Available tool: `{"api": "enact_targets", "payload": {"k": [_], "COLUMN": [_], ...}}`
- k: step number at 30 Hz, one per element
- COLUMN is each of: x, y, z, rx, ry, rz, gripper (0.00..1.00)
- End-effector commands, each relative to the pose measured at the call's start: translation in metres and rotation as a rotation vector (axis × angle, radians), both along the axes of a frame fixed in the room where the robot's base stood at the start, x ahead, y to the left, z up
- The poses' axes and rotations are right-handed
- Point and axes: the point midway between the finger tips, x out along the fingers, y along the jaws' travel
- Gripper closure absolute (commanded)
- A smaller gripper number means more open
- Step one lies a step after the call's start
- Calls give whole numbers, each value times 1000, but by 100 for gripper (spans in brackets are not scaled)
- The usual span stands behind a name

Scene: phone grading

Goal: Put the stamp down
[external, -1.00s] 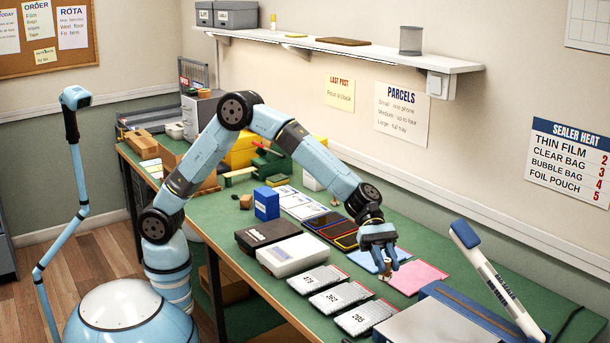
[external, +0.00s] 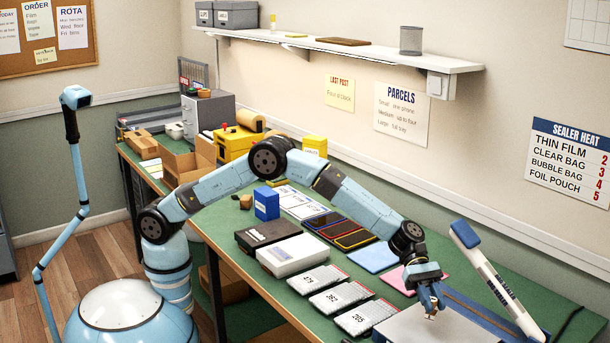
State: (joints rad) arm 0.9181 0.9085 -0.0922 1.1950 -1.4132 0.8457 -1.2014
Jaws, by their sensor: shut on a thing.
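My gripper (external: 432,306) is at the right front, low over the pale top of the sealer machine (external: 400,334). It points down and is shut on the stamp (external: 431,316), of which only a small light brown part shows between and below the fingers. The fingers hide the rest. I cannot tell whether the stamp touches the surface under it.
A pink sheet (external: 411,283) and a blue sheet (external: 372,258) lie behind my gripper. Numbered grey pouches (external: 363,318) lie to its left. The sealer's raised blue-and-white arm (external: 492,277) stands close on the right. Dark phones (external: 335,228) lie farther back.

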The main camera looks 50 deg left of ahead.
Motion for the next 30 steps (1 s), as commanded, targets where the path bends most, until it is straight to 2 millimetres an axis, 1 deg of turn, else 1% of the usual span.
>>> {"api": "enact_targets", "payload": {"k": [8,15,27,28,30], "x": [5,5,6,6,6], "y": [-8,-8,-8,-8,-8], "z": [-12,-41,-45,-45,-45], "rx": [0,1,0,0,0], "ry": [0,0,0,0,-1], "rz": [-1,-1,0,0,0], "gripper": [100,100,100,72,66]}}
